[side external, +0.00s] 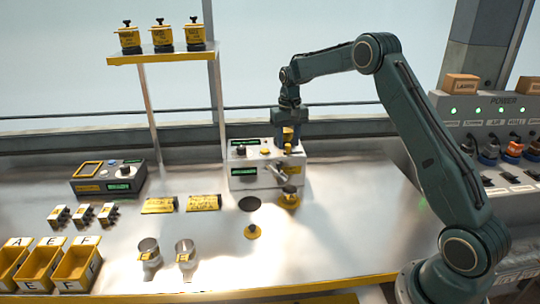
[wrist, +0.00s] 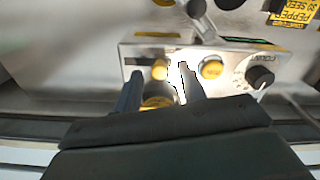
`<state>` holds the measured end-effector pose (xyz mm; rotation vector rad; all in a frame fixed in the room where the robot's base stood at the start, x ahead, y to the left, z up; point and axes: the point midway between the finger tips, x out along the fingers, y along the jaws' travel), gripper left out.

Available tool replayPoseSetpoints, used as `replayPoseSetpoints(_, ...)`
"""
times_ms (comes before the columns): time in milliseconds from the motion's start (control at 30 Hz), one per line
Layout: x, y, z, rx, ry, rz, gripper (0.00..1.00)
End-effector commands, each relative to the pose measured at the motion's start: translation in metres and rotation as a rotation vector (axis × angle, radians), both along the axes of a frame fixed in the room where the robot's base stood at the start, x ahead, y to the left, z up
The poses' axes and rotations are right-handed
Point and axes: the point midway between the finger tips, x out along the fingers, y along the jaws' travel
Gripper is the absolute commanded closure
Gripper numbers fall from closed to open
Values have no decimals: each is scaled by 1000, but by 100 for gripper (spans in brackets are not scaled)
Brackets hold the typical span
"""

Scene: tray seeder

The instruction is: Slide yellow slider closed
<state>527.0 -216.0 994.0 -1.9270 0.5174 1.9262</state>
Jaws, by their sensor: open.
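A white and grey machine (side external: 257,178) stands at the back of the bench, and its panel (wrist: 225,58) shows in the wrist view. My gripper (side external: 288,146) is over the machine's right part, pointing down. In the wrist view, my gripper (wrist: 160,82) is open, one finger on each side of a small yellow knob (wrist: 160,70) that looks like the yellow slider. A gap shows between knob and fingers; contact cannot be told. A larger yellow part (wrist: 157,103) lies partly hidden by the gripper. The slider's track and its position along it are hidden.
A round yellow button (wrist: 212,69) and black dial (wrist: 260,77) sit beside the fingers. A spout (side external: 278,171) projects from the machine's front.

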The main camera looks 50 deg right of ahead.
Motion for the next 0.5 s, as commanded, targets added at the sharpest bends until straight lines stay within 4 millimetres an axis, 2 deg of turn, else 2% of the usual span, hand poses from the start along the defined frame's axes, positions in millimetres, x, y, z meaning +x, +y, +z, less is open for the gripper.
replayPoseSetpoints(333, 0, 0, -3, 1, 1, 0, 59)
replayPoseSetpoints(500, 0, 0, -3, 1, 1, 0, 92)
